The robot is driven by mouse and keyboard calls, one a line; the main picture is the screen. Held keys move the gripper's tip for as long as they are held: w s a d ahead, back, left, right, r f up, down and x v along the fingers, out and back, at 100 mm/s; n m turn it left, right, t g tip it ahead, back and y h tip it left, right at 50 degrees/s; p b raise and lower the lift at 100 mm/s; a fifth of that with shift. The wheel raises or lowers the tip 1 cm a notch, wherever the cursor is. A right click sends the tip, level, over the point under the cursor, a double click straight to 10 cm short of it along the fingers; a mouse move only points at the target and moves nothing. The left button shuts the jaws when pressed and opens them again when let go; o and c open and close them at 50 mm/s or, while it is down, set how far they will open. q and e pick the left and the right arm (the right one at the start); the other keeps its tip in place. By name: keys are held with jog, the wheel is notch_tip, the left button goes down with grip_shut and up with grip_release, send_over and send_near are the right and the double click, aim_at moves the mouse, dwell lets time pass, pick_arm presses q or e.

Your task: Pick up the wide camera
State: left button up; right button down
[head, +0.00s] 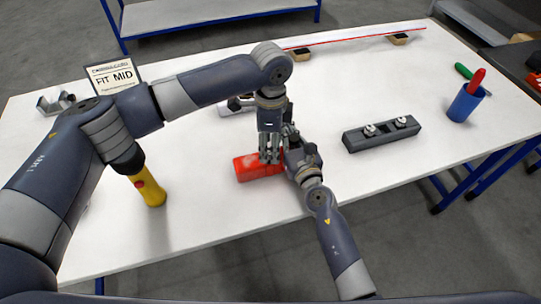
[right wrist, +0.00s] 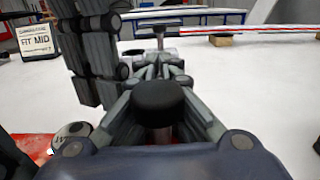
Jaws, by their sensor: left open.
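I cannot tell for sure which thing is the wide camera. My left gripper (head: 269,157) points down, open, over the red block (head: 256,166) near the table's front edge. I cannot tell whether its fingers touch the block. My right gripper (head: 293,152) reaches in from the front, close beside the left one. In the right wrist view a black round-topped piece (right wrist: 158,102) sits between the right gripper's finger links; whether it is gripped is unclear. A grey-white part (head: 236,106) is partly hidden behind my left arm.
A dark bar with two knobs (head: 381,134) lies to the right. A blue cup (head: 466,103) with a red-handled tool stands beyond it. A yellow-handled tool (head: 150,189), a "FIT MID" sign (head: 115,76) and a metal bracket (head: 55,102) are on the left. The table's front right is clear.

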aim_at(270, 151)
pick_arm(q)
jog(key=shift+f, duration=0.95)
jog(key=shift+c, duration=0.3)
grip_shut()
pick_arm(e)
jog(key=c, duration=1.7)
grip_release()
pick_arm(q)
notch_tip(270, 151, up, 10)
